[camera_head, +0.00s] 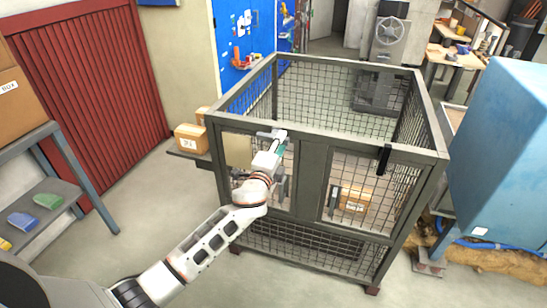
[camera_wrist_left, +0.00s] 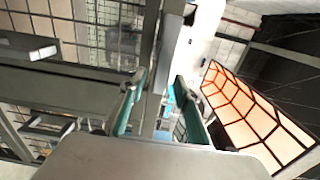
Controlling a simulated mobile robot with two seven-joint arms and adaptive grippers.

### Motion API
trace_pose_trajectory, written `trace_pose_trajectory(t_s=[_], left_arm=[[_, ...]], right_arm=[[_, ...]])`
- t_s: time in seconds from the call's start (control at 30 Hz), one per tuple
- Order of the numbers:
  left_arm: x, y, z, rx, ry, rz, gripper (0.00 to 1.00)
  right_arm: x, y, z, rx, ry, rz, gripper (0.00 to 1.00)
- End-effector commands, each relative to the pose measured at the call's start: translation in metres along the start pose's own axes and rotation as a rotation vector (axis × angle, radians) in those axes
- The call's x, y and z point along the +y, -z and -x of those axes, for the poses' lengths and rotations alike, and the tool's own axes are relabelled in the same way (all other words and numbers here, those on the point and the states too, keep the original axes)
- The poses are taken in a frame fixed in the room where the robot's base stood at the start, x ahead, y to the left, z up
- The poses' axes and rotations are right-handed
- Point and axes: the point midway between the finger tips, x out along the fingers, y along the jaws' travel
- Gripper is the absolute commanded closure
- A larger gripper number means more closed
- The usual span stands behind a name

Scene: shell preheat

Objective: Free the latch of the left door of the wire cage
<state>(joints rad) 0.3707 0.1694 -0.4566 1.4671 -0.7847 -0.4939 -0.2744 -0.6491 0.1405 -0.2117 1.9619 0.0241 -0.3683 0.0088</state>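The wire cage (camera_head: 309,170) is a dark metal frame with mesh walls and an open top. Its left door (camera_head: 232,178) is in the front, left of the centre post. My left gripper (camera_head: 281,143) is at the upper part of this door, by the top front rail. The left door's latch cannot be made out; the gripper covers that area. In the left wrist view the two green-padded fingers (camera_wrist_left: 156,98) stand apart, with grey cage bars beyond and between them. I cannot tell whether they touch the latch. My right gripper is not in view.
The right door (camera_head: 352,190) has a black latch (camera_head: 385,159) at its top, and a cardboard box (camera_head: 355,200) shows behind its mesh. Cardboard boxes (camera_head: 191,138) stand left of the cage. A blue machine (camera_head: 505,150) is close on the right. A shelf (camera_head: 60,190) is at left.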

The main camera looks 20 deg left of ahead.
Motion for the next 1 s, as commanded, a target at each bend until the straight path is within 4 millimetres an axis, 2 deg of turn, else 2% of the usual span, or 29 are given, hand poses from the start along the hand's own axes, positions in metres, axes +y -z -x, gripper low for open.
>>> trace_pose_trajectory(t_s=[0.3,0.5,0.7,1.0], left_arm=[[0.001,0.0,0.063,0.001,-0.002,0.001,0.68],[0.001,0.0,0.089,0.0,-0.001,0.0,0.68],[0.0,0.0,0.098,0.0,-0.001,-0.001,0.68],[0.0,0.0,0.098,0.0,0.0,-0.001,0.68]], right_arm=[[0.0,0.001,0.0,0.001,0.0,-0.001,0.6],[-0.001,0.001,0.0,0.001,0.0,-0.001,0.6],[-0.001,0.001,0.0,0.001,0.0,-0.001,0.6],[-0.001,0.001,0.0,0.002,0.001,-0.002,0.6]])
